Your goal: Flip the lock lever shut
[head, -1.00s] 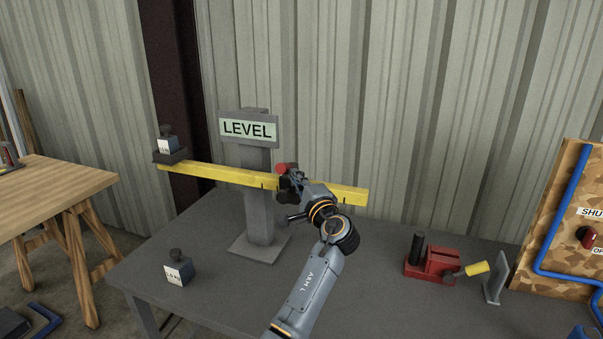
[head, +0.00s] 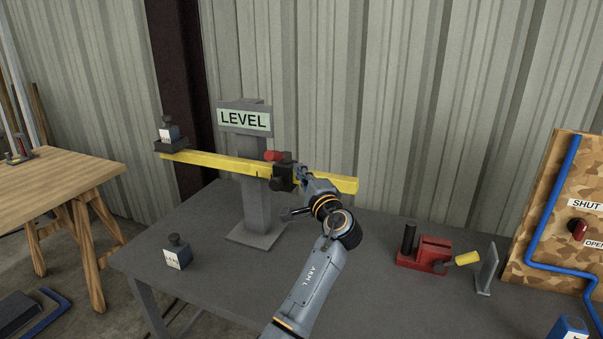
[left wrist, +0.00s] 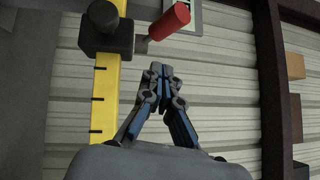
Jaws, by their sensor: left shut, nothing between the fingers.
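The red lock lever (head: 273,155) sits on the black slider block (head: 284,178), which rides on the yellow beam (head: 225,166). In the left wrist view the red lever (left wrist: 168,21) juts sideways from the slider (left wrist: 104,36) on a thin grey stem, tilted up to the right. My left gripper (head: 301,171) is just right of the slider in the head view. In the left wrist view its fingertips (left wrist: 159,72) are together and empty, below the lever with a gap between them. My right gripper is out of view.
A post with a LEVEL sign (head: 244,118) carries the beam. A weight (head: 170,135) rests on the beam's left-end pan (head: 172,147); another weight (head: 177,252) stands on the grey table (head: 200,215). A red clamp-like device (head: 425,254) and camouflage panel (head: 545,205) are at right.

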